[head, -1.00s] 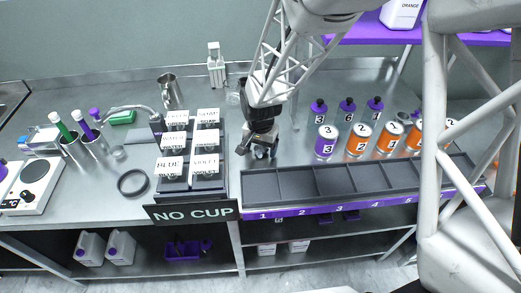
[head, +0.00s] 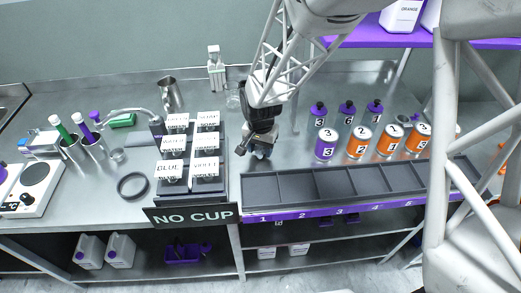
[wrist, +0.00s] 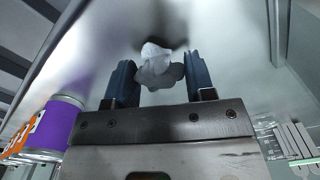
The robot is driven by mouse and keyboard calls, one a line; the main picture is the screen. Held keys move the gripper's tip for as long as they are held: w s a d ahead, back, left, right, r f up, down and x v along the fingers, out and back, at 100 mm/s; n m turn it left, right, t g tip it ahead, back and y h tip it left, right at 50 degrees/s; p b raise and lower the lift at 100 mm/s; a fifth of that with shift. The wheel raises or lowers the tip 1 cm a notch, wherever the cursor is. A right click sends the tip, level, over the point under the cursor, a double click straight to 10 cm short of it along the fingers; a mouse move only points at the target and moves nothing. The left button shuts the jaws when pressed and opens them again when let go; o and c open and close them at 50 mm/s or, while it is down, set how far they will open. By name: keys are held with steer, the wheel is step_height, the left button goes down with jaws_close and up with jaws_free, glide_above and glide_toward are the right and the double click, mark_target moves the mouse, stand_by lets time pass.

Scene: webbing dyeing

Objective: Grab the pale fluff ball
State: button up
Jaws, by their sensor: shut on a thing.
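The pale fluff ball (wrist: 158,70) is a small whitish-grey lump in the wrist view, between the two dark fingers of my gripper (wrist: 160,82). My gripper is shut on it. In the head view my gripper (head: 256,150) points down near the steel bench top, just behind the left end of the long dark divided tray (head: 330,205). In that view the ball is largely hidden at the fingertips. I cannot tell whether it touches the bench.
Left of my gripper stands a dark rack (head: 188,195) with labelled white blocks and a "NO CUP" sign (head: 194,215). A steel beaker (head: 170,94) stands behind. Bare bench lies behind my gripper.

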steer(key=shift+r, duration=0.5)
steer(key=shift+s+r, duration=0.3)
steer(key=shift+r, duration=0.5)
steer(key=s+d, duration=0.1)
steer(key=s, duration=0.4)
steer(key=s+d+r, duration=0.1)
steer(key=s, duration=0.4)
steer(key=s+d, duration=0.1)
steer(key=s, duration=0.4)
steer(key=shift+d+r, duration=0.15)
steer(key=shift+d, duration=0.05)
steer(key=shift+r, duration=0.15)
